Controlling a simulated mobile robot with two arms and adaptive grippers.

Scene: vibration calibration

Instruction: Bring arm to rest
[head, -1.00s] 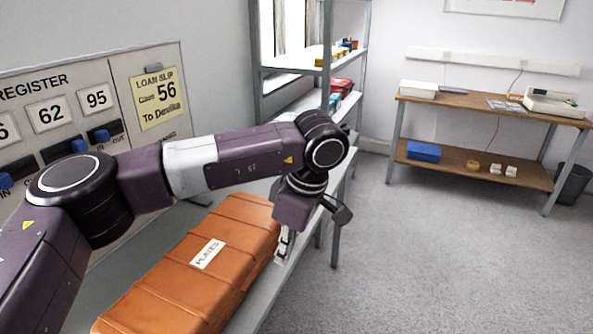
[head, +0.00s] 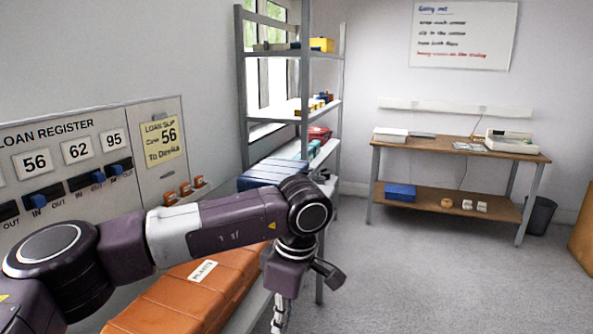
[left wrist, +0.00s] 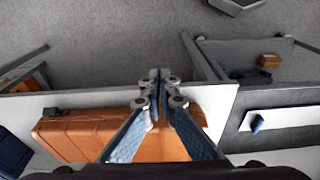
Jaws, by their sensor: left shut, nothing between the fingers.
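My left arm reaches in from the left in the head view, passing in front of the orange case. My right gripper is in neither view.
A loan register panel (head: 62,130) with switches stands at the left. A blue case (head: 262,172) lies beyond my arm near the metal shelving (head: 243,110). A wooden table (head: 440,147) and a bin (head: 540,215) stand farther off. The grey floor (head: 420,280) at right is open.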

